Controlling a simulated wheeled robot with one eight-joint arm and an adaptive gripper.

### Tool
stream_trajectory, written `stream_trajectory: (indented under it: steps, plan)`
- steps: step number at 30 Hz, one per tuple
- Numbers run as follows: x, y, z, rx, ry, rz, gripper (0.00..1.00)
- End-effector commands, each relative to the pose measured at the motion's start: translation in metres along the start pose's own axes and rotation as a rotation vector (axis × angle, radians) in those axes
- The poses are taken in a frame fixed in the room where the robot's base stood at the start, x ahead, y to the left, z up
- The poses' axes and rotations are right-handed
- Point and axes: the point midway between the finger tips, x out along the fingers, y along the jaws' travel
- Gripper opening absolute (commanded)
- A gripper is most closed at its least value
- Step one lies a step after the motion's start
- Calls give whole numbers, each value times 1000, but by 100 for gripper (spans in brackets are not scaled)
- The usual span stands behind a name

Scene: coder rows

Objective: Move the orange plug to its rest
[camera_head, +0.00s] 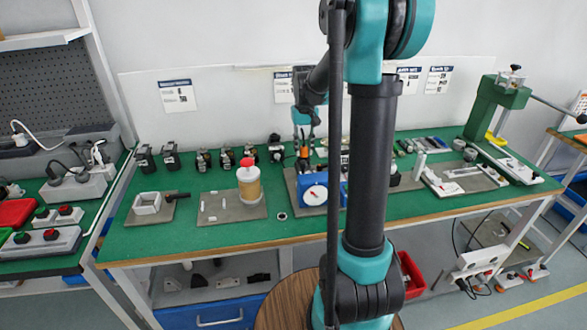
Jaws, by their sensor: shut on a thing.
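My gripper (304,142) is at the back middle of the green bench, pointing down, above and behind a blue box with a white dial (314,193). It is small in view and shut. Small orange patches (313,121) show at its fingers and fit the orange plug, held there; its outline is too small to make out. Whether it touches anything below is not clear. I cannot tell which fixture is the plug's rest. My own arm hides part of the bench right of the gripper.
Several dark devices line the back. A green press (497,105) stands at the right. The bench's front strip is clear.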

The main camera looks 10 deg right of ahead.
Motion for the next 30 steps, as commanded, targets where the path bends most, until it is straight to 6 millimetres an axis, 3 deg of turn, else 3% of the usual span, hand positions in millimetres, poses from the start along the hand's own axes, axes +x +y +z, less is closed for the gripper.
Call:
stream_trajectory:
  steps: [16, 30]
  plan:
    - [-38, 0, 0, 0, 0, 0, 0]
    - [-44, 0, 0, 0, 0, 0, 0]
